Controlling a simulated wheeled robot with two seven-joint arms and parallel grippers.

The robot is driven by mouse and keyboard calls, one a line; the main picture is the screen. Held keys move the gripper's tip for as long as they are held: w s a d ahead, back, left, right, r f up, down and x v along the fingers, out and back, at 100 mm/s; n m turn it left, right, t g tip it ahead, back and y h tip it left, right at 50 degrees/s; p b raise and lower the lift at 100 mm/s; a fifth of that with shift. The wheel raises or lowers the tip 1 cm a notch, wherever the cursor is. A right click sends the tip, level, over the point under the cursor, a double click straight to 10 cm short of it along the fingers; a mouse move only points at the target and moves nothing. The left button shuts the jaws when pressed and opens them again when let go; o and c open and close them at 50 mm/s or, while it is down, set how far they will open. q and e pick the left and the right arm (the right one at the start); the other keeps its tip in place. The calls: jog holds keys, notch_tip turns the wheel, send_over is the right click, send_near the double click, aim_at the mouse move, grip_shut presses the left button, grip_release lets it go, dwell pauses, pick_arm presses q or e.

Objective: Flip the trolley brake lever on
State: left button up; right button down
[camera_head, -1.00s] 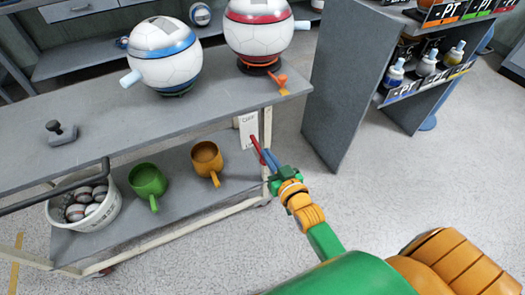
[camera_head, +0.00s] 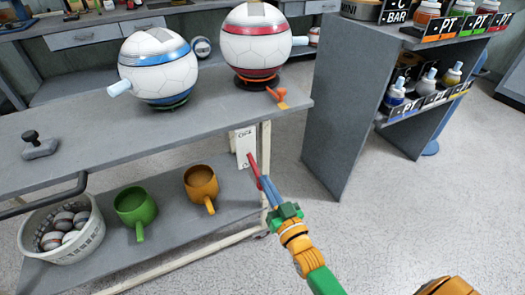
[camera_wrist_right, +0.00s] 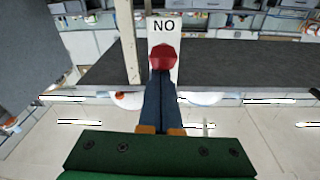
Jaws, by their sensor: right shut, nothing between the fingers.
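The grey trolley (camera_head: 100,120) stands at the left in the head view. A white label plate (camera_head: 243,143) is fixed at its right end, below the top shelf. A red lever (camera_head: 254,168) slants down and out from the plate. In the right wrist view the lever's end (camera_wrist_right: 163,57) sits in front of the plate (camera_wrist_right: 164,27), whose letters appear as "NO". My right gripper (camera_head: 267,190) has its blue fingers (camera_wrist_right: 160,100) shut and empty, with the tips at the red lever. I cannot tell whether they touch it. My left gripper is out of view.
Two ball-shaped machines, one blue-banded (camera_head: 160,65) and one red-banded (camera_head: 255,45), stand on the trolley top. Below are a green mug (camera_head: 135,208), an orange mug (camera_head: 201,184) and a basket of balls (camera_head: 85,238). A grey shelf unit (camera_head: 345,100) stands to the right; floor between is clear.

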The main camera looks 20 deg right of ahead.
jog(key=shift+f, duration=0.1)
notch_tip(320, 180, up, 4)
jog(key=p, duration=0.4)
jog(key=s+f, duration=0.1)
jog(key=s, duration=0.8)
jog(key=shift+s+d+f, duration=0.15)
jog(key=shift+d+f, duration=0.05)
jog(key=shift+f, duration=0.15)
